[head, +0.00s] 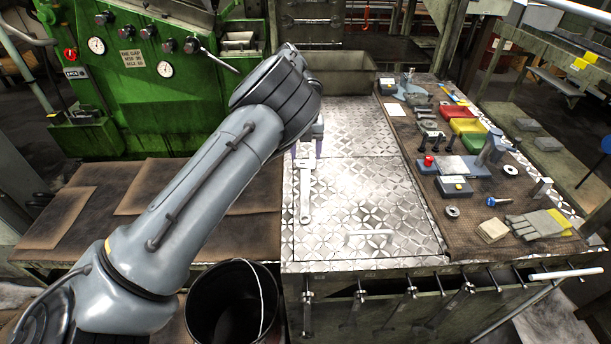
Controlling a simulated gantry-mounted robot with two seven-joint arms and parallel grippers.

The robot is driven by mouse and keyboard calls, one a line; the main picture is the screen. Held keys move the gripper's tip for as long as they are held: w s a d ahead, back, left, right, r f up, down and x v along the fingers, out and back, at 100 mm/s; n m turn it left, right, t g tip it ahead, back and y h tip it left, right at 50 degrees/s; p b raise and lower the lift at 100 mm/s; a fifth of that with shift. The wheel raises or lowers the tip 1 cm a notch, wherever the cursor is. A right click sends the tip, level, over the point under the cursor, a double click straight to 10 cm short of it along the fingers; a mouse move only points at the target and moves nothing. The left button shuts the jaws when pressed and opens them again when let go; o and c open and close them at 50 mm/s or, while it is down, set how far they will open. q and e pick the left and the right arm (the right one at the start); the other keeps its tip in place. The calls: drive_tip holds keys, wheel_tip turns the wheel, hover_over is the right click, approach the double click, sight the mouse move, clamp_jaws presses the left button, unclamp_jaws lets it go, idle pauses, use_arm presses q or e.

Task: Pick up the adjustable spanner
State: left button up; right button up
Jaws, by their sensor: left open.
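A light grey adjustable spanner (304,198) lies on the patterned metal plate of the bench (350,190), left of its middle. Its length runs from back to front in the picture, and its wider head is at the far end. My left gripper (307,151) is at the far end of the spanner, partly hidden behind my left arm. Its jaws are open, with pale purplish fingertips near the spanner's head. I cannot tell how high they are above the plate or whether they touch the spanner. My right gripper is not in view.
A brown mat (425,185) on the right carries tools, coloured bins (466,127) and gloves (538,225). A grey tray (345,75) stands behind. A black bucket (215,305) stands at front left. The plate's middle is clear.

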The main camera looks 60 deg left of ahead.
sight(306, 172)
use_arm(q)
drive_tip(key=shift+s+f+b, duration=0.15)
drive_tip(key=shift+f+b, duration=0.5)
drive_tip(key=shift+f, duration=2.5)
drive_tip(key=shift+c, duration=0.2)
clamp_jaws()
drive_tip(key=shift+r, duration=0.1)
